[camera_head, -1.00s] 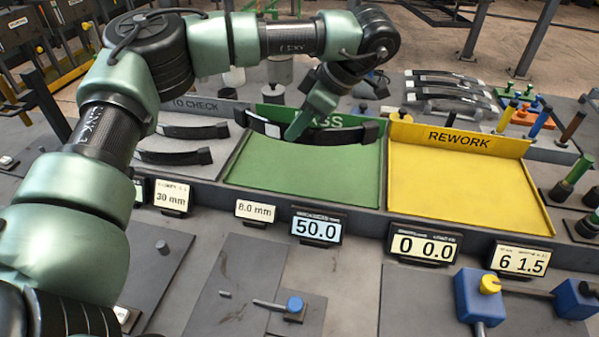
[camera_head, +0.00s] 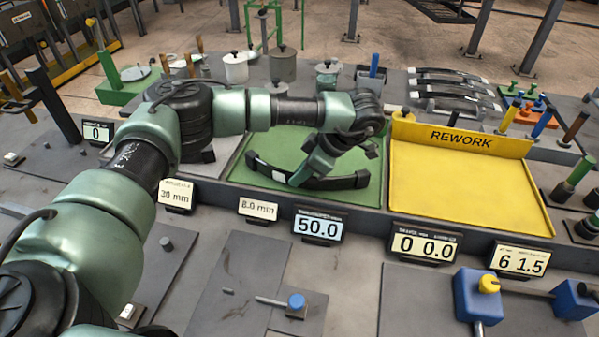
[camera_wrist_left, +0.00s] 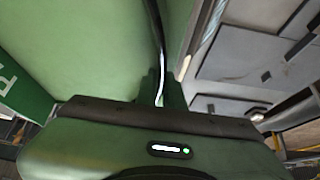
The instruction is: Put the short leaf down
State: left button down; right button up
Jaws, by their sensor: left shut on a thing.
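In the left wrist view, the leaf (camera_wrist_left: 155,35) shows as a thin, dark edge-on strip above the gripper body, with green tray surface on both sides. My arm hides the tray's back sign. My right gripper is not in view.
The yellow REWORK tray (camera_head: 460,190) to the right is empty. Several dark leaves lie on a rack (camera_head: 450,90) at the back right. Small displays (camera_head: 318,226) line the front edge. Metal pots (camera_head: 283,65) stand behind the green tray.

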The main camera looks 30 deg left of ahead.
pick_arm(q)
jog(key=c, duration=1.5)
grip_release()
jog(key=shift+w+d+r+b, duration=0.1)
jog(key=shift+d+r+b, duration=0.2)
jog(key=shift+r+b, duration=0.1)
jog(key=shift+b+v, duration=0.8)
jog(key=shift+v, duration=4.75)
